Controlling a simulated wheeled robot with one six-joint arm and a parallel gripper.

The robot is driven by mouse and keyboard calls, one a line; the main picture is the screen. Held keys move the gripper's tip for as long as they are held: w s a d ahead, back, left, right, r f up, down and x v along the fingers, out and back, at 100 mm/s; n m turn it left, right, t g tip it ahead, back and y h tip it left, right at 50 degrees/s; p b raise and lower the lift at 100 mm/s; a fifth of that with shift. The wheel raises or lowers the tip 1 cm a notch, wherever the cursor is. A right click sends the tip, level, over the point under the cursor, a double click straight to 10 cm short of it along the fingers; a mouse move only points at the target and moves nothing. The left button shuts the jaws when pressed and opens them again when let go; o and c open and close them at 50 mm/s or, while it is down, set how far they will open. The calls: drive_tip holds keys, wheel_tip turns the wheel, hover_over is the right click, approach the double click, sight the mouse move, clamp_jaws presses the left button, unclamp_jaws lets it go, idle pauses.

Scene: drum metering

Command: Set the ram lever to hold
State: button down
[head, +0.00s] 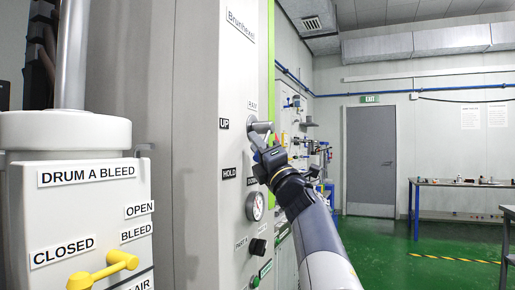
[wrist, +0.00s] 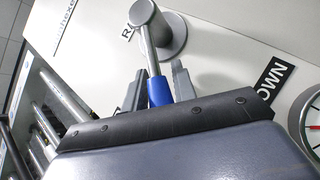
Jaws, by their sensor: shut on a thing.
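The ram lever (head: 261,127) has a grey round hub on the tall panel, beside the RAM label. In the wrist view the lever (wrist: 150,50) shows a metal rod ending in a blue grip (wrist: 160,92). My gripper (head: 262,150) has its fingers on the blue grip; in the wrist view the gripper (wrist: 157,92) has one finger on each side of it. The UP label (head: 223,124) and HOLD label (head: 229,173) are left of the lever. The DOWN label (head: 252,181) is below, partly hidden by my gripper. I cannot tell which label the lever points at.
A round gauge (head: 255,206) and a black knob (head: 257,248) sit below on the panel. A drum bleed box (head: 75,215) with a yellow handle (head: 103,271) is at left. A grey door (head: 371,160) and a table (head: 460,184) stand beyond open green floor.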

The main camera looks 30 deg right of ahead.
drive_tip(key=c, duration=1.1)
unclamp_jaws()
drive_tip(key=shift+c, duration=0.2)
drive_tip(key=b+v, duration=0.2)
drive_tip(key=v, duration=0.9)
drive_tip(key=shift+w+r, duration=0.15)
drive_tip(key=p+x, duration=0.2)
drive_tip(key=x, duration=0.8)
drive_tip(key=shift+w+r, duration=0.15)
drive_tip(key=shift+w, duration=0.15)
